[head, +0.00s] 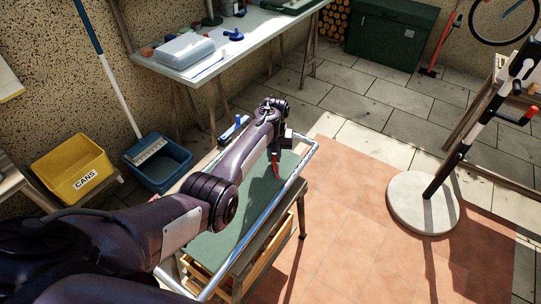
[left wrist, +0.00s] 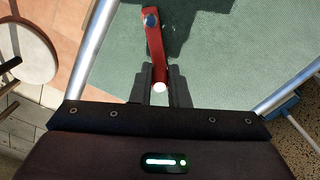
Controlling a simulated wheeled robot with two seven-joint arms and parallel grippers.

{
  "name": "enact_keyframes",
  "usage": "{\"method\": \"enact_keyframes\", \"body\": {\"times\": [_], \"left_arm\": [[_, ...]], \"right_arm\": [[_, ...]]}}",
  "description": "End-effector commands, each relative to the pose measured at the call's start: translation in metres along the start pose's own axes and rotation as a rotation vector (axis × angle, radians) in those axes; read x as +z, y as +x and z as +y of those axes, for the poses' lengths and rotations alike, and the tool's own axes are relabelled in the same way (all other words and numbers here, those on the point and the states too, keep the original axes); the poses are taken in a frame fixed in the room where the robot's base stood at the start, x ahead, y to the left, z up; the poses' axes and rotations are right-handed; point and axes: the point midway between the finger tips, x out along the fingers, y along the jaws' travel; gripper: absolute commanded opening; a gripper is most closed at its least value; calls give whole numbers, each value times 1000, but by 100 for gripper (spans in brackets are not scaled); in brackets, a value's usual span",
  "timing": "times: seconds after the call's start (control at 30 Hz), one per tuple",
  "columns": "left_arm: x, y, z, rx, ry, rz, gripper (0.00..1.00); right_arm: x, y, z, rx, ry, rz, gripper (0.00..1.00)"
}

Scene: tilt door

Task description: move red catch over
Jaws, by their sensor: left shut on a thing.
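The red catch (head: 275,167) shows as a small red piece under my left gripper (head: 276,153) at the far part of the green panel (head: 226,222). In the left wrist view the red catch (left wrist: 154,40) is a flat red bar with a dark blue pivot at its top end and a pale round end between my fingers. My left gripper (left wrist: 160,90) is shut on that near end. The green panel (left wrist: 215,55) lies behind the catch, with a metal tube frame (left wrist: 92,50) around it. My right gripper is not in view.
A yellow CANS bin (head: 74,168) and a blue bucket (head: 160,170) stand at the left. A workbench (head: 240,48) is at the back. A round pale base (head: 423,203) with a dark post stands at the right. The tiled floor between is clear.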

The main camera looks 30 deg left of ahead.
Motion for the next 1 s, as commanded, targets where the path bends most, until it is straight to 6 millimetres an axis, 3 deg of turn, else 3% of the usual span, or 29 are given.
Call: {"method": "enact_keyframes", "body": {"times": [0.6,1.0], "left_arm": [[-2,-3,28,-1,551,7,0],[2,-3,38,0,743,7,0]], "right_arm": [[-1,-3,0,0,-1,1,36],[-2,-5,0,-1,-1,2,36]]}}
